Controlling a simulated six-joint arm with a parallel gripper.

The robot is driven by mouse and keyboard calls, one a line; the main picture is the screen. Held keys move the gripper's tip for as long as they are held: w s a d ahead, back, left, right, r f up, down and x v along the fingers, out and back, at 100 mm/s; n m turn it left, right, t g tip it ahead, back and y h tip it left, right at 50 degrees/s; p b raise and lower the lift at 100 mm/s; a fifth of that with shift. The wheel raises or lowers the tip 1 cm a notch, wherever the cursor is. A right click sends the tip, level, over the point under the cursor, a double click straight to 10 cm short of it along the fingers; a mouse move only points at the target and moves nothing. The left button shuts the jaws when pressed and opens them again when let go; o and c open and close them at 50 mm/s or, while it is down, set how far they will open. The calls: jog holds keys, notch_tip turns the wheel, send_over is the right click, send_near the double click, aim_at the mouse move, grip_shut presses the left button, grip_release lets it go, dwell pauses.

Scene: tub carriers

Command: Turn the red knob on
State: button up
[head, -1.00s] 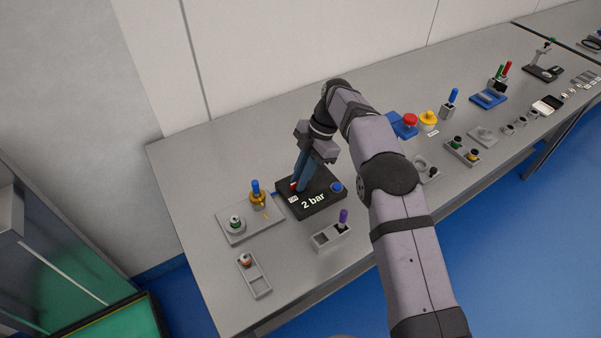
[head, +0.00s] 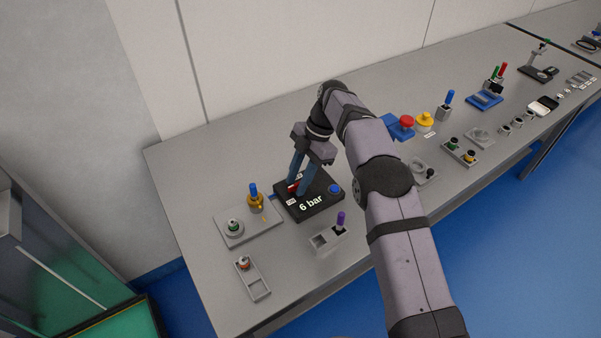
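The red knob (head: 295,185) sits on the black box (head: 322,205), whose face reads "6 bar". It is small and partly hidden by my fingers. My gripper (head: 297,189) points down over the box with its two blue-grey fingers apart. The red knob shows between and just behind the fingertips. I cannot tell whether a finger touches it. A blue round button (head: 334,189) is on the right part of the same box.
Grey trays with a purple-handled part (head: 341,219) and an orange-topped part (head: 243,262) are in front. A red button (head: 406,121) and a yellow one (head: 425,119) are behind my arm.

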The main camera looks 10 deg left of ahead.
jog(key=v, duration=0.5)
jog(key=shift+r+p, duration=0.35)
jog(key=shift+p, duration=0.05)
jog(key=shift+w+d+r+p, duration=0.25)
jog(key=shift+r+p, duration=0.4)
jog(key=shift+p, duration=0.1)
jog(key=s+d+r+m+t+h, duration=0.1)
jog(key=s+d+r+m, duration=0.1)
jog(key=d+m, duration=0.55)
jog(key=s+d+r+m+t+h, duration=0.1)
jog(key=s+d+m, duration=0.2)
jog(key=d+m, duration=0.45)
jog(key=s+d+f+m, duration=0.1)
jog(key=s+d+m, duration=0.3)
jog(key=s, duration=0.3)
jog(key=s+d+f+m+t, duration=0.1)
jog(key=s+d+f+m, duration=0.1)
jog(key=s+d+m, duration=0.2)
jog(key=s+d+f+m+h, duration=0.1)
jog(key=s+d+m, duration=0.3)
jog(key=s, duration=0.7)
jog(key=shift+f, duration=0.6)
